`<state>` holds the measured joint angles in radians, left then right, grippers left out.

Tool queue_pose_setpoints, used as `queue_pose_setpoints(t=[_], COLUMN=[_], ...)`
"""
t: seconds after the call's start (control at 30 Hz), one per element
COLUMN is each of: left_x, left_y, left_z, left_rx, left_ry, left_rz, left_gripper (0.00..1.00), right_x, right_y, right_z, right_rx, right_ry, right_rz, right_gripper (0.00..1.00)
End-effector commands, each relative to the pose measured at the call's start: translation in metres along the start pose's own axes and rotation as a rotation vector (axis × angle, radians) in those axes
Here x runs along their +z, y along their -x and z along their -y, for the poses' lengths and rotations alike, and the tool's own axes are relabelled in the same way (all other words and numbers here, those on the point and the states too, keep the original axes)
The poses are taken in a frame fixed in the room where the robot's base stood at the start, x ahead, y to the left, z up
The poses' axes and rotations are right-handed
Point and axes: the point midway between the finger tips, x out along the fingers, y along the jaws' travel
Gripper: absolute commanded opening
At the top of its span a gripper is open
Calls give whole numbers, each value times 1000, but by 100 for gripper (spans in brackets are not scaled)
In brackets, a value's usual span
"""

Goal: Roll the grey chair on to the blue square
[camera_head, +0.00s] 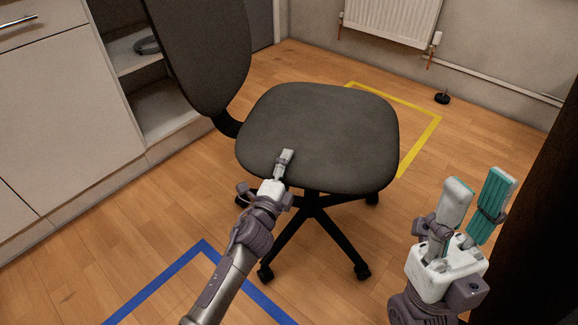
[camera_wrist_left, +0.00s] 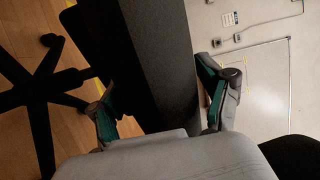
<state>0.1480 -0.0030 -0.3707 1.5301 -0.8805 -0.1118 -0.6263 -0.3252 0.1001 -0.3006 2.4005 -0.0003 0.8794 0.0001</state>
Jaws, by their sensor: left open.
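The grey chair (camera_head: 320,135) stands in the middle of the head view, its backrest (camera_head: 205,50) to the left and its black castor base (camera_head: 312,215) under the seat. The blue square (camera_head: 150,290) is a tape outline on the floor, nearer to me, and a corner of it shows. My left gripper (camera_head: 284,166) is at the near edge of the seat, one finger above it. In the left wrist view the seat edge (camera_wrist_left: 160,60) lies between the open fingers; contact is unclear. My right gripper (camera_head: 482,203) is open and empty, right of the chair.
A yellow tape outline (camera_head: 420,140) lies on the floor behind the chair. White cabinets (camera_head: 60,110) with an open shelf line the left. A radiator (camera_head: 392,18) hangs on the far wall, and a small black object (camera_head: 442,98) stands on the floor. A dark surface borders the right.

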Motion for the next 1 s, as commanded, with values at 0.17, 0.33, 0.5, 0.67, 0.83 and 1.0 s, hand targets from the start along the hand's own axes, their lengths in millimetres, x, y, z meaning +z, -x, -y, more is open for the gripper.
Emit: queue_pose_setpoints(t=[0.17,0.33,0.5,0.67,0.83,1.0], left_x=[0,0,0,0,0,0], left_y=[-14,-16,-16,-16,-16,-16], left_z=[0,0,0,0,0,-1], left_rx=[0,1,1,1,1,2], left_ry=[1,1,1,1,1,1], left_rz=[1,1,0,0,0,0], left_gripper=[78,78,78,51,23,0], right_x=[0,-2,-2,-2,-1,0], right_y=[-7,-11,-10,-10,-9,-8], right_z=[0,0,0,0,0,0], right_rx=[-11,-12,-10,-9,-8,-8], right_ry=[3,4,4,4,4,4], right_rz=[-31,-44,-43,-39,-35,-34], right_gripper=[40,40,40,40,40,40])
